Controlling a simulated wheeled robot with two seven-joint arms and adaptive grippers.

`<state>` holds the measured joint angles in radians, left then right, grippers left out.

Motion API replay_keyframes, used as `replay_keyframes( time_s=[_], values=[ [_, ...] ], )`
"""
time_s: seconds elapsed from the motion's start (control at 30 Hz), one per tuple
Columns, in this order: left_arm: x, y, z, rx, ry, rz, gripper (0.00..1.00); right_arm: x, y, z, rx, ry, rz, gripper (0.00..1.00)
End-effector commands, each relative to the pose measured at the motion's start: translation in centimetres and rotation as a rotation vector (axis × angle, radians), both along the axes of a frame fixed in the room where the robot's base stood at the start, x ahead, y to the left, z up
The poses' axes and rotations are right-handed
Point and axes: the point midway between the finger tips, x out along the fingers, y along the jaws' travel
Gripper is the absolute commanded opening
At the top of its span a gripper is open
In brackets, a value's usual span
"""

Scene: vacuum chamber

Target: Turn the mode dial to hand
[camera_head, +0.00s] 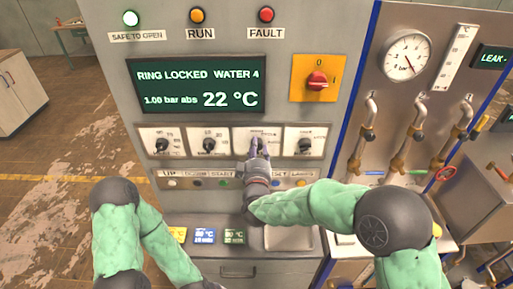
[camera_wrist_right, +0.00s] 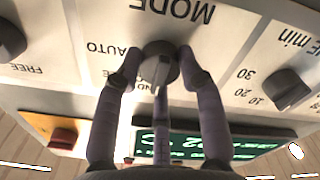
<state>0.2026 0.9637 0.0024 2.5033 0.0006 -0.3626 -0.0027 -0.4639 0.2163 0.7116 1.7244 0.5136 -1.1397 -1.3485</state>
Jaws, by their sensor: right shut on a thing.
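The mode dial (camera_wrist_right: 158,57) is a dark grey knob on a white plate lettered MODE, upside down in the right wrist view. AUTO is printed left of the knob there, and a partly covered label ending in "ND" is below it. My right gripper (camera_wrist_right: 162,78) is shut on the dial, with fingers on both sides of it and another finger below. In the head view my right gripper (camera_head: 258,150) reaches the third plate (camera_head: 242,133) of the dial row and hides most of the knob. My left arm shows at lower left, its gripper out of view.
Other dials (camera_head: 162,144) sit on either side in the row, one close on the right (camera_head: 304,146). A button row lies below. Above are a green display (camera_head: 196,85) reading RING LOCKED and a red switch (camera_head: 317,80) on yellow. Pipes and a gauge (camera_head: 406,56) stand right.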

Motion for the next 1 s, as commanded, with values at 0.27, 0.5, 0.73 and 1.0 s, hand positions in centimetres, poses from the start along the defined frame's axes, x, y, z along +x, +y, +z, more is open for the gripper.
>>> replay_keyframes(
  time_s=[0.27,0.5,0.73,1.0],
  values=[
    [0.0,0.0,0.15,0.0,0.0,0.0,0.4,-0.23,-0.08,-1.11,-0.04,0.021,0.0,0.07],
    [0.0,0.0,0.14,0.0,0.0,0.0,0.4,-0.25,-0.08,-1.17,-0.041,0.023,0.0,0.06],
    [0.0,0.0,0.15,0.0,0.0,0.0,0.4,-0.21,-0.07,-0.97,-0.039,0.018,0.0,0.63],
    [0.01,0.0,0.17,0.0,0.0,0.0,0.4,-0.28,-0.02,-0.45,-0.036,0.009,0.001,0.63]
  ],
)
